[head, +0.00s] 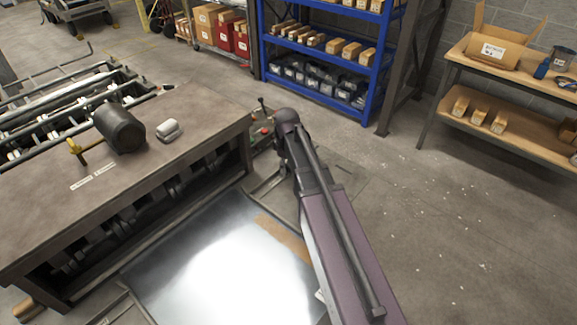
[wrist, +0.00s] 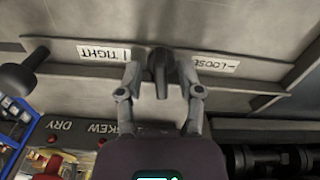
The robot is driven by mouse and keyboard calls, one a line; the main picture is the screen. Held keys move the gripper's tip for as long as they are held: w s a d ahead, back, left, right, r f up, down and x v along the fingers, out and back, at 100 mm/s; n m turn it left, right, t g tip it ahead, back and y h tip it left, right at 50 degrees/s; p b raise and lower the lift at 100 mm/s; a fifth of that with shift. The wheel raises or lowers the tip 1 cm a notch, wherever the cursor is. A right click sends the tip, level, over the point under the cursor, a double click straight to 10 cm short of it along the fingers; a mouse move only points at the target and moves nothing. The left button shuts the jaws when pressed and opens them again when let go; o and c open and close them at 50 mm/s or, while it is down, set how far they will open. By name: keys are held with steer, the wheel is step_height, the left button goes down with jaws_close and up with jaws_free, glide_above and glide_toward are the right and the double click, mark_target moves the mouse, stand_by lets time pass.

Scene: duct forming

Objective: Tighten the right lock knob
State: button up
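The dark lock knob (wrist: 160,72) shows in the wrist view, with its narrow handle pointing down in the picture. An upside-down TIGHT label (wrist: 103,53) is left of it and a LOOSE label (wrist: 216,64) is right of it. My gripper (wrist: 160,82) is open, with one finger on each side of the knob. A small gap shows between the knob and each finger, though contact at the tips is hard to tell. In the head view my arm reaches past the machine's right end, and my gripper and this knob cannot be made out there.
The brown-topped machine (head: 190,115) carries a dark cylinder (head: 119,127) and a pale rounded object (head: 169,131). A shiny metal sheet (head: 215,265) lies in front. A dark round-ended part (wrist: 25,75) is left in the wrist view.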

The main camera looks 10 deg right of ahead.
jaws_close()
steer(key=shift+m, duration=1.1)
steer(key=shift+o, duration=1.1)
jaws_free()
